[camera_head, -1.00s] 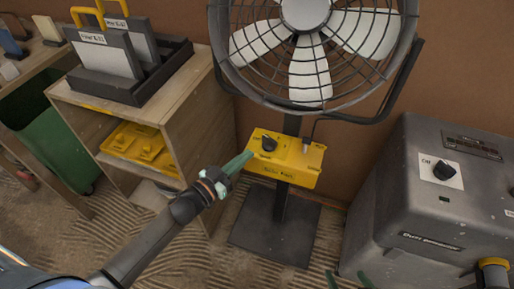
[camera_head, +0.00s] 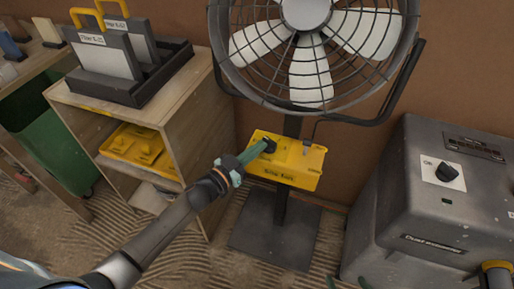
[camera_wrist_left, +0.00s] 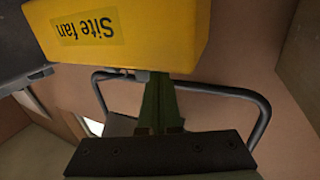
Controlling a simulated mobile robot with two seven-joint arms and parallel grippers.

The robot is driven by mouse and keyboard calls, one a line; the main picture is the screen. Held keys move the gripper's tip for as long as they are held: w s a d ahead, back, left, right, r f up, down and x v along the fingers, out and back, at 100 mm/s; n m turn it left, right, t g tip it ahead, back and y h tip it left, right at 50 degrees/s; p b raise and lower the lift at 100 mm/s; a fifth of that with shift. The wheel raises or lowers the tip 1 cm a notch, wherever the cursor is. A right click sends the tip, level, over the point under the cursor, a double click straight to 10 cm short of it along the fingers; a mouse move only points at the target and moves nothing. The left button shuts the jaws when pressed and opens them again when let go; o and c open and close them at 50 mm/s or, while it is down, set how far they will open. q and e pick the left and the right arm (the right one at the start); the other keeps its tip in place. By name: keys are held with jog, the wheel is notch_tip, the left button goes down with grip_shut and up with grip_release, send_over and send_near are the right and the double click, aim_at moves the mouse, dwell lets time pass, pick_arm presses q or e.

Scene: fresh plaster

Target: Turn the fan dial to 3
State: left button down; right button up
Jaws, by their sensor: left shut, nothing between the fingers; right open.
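The fan's yellow control box (camera_head: 290,178), labelled "Site fan", is on the stand below the fan (camera_head: 305,50). Its black dial (camera_head: 269,144) is on the left of the top face, partly covered by my left gripper (camera_head: 262,148). That gripper is shut and empty, its green fingertips at the dial; I cannot tell if they touch it. The dial's pointer and numbers are not readable. In the left wrist view the box (camera_wrist_left: 120,35) shows upside down, the gripper's fingers (camera_wrist_left: 160,80) reach its edge, and the dial is hidden. My right gripper (camera_head: 349,283) is open at the bottom edge, only its tips showing.
A small toggle (camera_head: 307,146) stands on the box right of the dial. A wooden shelf unit (camera_head: 190,125) with a black tray (camera_head: 130,90) is at left. A grey machine (camera_head: 435,210) with its own knob (camera_head: 447,171) stands at right.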

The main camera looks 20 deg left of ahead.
aim_at(258, 136)
pick_arm(q)
jog(key=shift+w+a+m+g+h, duration=0.2)
jog(key=shift+m+g+h, duration=0.25)
jog(key=shift+h, duration=0.25)
jog(key=shift+a+m+h, duration=0.1)
jog(key=shift+m+h, duration=0.2)
jog(key=shift+m, duration=0.05)
jog(key=m+g+h, duration=0.1)
jog(key=g+h, duration=0.1)
jog(key=w+m+g+h, duration=0.1)
jog(key=shift+w+a+m, duration=0.1)
jog(key=shift+a+m, duration=0.2)
jog(key=shift+a, duration=0.05)
jog(key=shift+d+h, duration=0.1)
jog(key=shift+h, duration=0.2)
jog(key=shift+w, duration=1.55)
